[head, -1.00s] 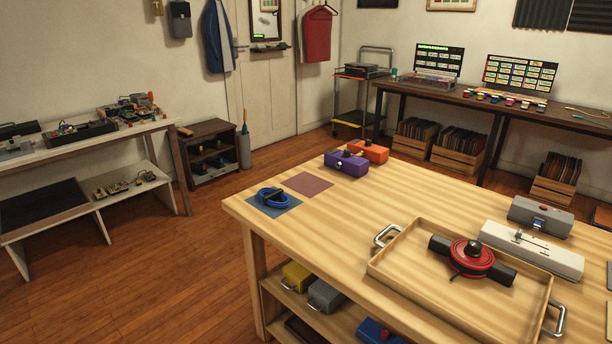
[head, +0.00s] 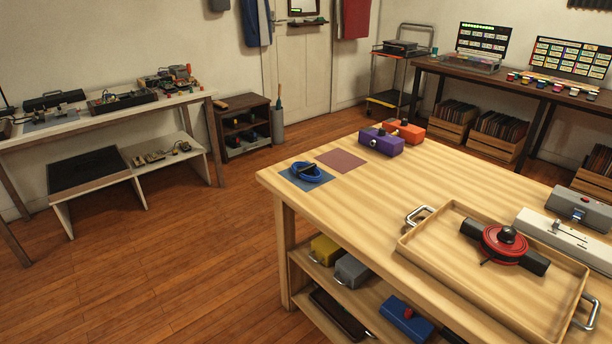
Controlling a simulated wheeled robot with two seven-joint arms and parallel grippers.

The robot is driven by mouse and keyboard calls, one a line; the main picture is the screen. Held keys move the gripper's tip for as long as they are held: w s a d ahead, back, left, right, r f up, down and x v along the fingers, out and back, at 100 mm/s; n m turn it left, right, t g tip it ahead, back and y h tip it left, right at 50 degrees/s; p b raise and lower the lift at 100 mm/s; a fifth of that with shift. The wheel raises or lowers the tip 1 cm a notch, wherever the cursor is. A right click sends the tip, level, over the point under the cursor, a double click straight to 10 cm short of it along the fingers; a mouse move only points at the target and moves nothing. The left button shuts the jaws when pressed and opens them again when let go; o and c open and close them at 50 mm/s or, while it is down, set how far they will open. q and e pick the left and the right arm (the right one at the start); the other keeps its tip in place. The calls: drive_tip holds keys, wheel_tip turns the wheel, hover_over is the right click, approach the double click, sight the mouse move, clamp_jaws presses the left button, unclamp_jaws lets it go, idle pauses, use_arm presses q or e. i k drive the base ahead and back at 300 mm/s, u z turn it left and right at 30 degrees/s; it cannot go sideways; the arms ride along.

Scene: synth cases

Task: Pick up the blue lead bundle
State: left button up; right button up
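The blue lead bundle (head: 306,172) is a coiled blue ring with a black strap. It lies on a blue-grey square mat (head: 318,186) at the far left corner of the wooden workbench (head: 400,190). No gripper touches it in view. Neither of my grippers shows in the head view.
A mauve mat (head: 341,160), a purple box (head: 381,141) and an orange box (head: 404,131) lie near the bundle. A wooden tray (head: 460,278) holds a red-and-black device (head: 504,242). The floor (head: 170,275) left of the bench is clear.

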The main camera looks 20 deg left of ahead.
sight(305, 170)
drive_tip(key=z, duration=0.65)
drive_tip(key=k, duration=0.25)
drive_tip(key=u, duration=2.4)
drive_tip(key=i, duration=2.25)
drive_tip(key=z, duration=0.85)
